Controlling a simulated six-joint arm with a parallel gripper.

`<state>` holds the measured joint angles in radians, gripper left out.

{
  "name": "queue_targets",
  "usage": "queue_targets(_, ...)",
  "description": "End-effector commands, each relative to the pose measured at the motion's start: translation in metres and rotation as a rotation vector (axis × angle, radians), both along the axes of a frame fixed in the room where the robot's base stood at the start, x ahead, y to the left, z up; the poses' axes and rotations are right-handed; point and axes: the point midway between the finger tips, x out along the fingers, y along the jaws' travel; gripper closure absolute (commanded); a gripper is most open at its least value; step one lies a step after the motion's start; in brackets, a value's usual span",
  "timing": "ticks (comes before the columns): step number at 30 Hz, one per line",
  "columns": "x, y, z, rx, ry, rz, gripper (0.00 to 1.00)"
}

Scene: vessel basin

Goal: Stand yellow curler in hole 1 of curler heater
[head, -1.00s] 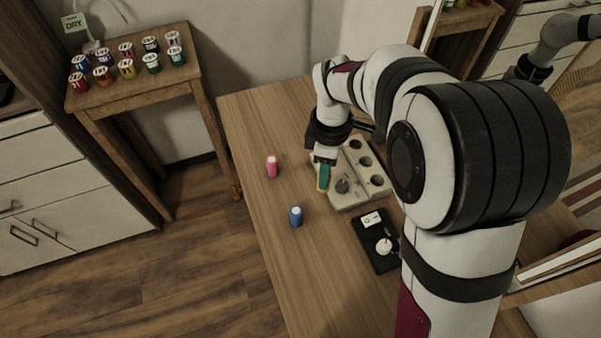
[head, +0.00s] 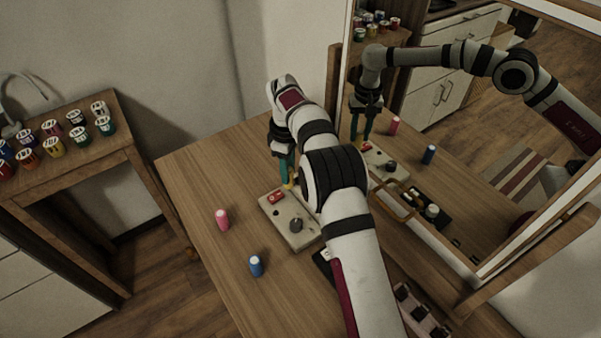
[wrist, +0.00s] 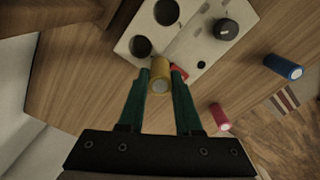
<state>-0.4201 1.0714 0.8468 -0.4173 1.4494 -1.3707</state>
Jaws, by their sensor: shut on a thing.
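My gripper (head: 288,178) is shut on the yellow curler (wrist: 160,76), which sits between its green fingertips in the wrist view. In the head view the gripper points down at the far end of the curler heater (head: 275,206), and my arm hides part of the heater. In the wrist view the curler overlaps the edge of the heater (wrist: 192,48), near a red switch (wrist: 180,70) and an empty round hole (wrist: 140,46). Another empty hole (wrist: 166,12) lies farther along. I cannot read the hole numbers or tell the curler's height above the heater.
A pink curler (head: 222,219) and a blue curler (head: 255,266) stand on the table (head: 200,180) left of the heater. A framed mirror (head: 465,150) stands along the right side, close to my arm.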

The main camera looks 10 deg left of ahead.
Motion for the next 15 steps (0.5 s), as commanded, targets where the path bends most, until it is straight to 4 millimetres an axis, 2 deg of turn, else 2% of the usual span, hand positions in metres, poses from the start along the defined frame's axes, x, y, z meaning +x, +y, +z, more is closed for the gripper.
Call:
queue_targets(3,0.015,-0.015,0.000,0.000,-0.001,-0.001,1.00)
queue_targets(9,0.029,-0.029,0.000,0.001,0.000,-0.001,1.00)
queue_targets(13,0.026,-0.028,-0.028,0.000,0.004,0.002,1.00)
queue_targets(15,0.026,-0.027,-0.035,0.001,0.001,0.001,1.00)
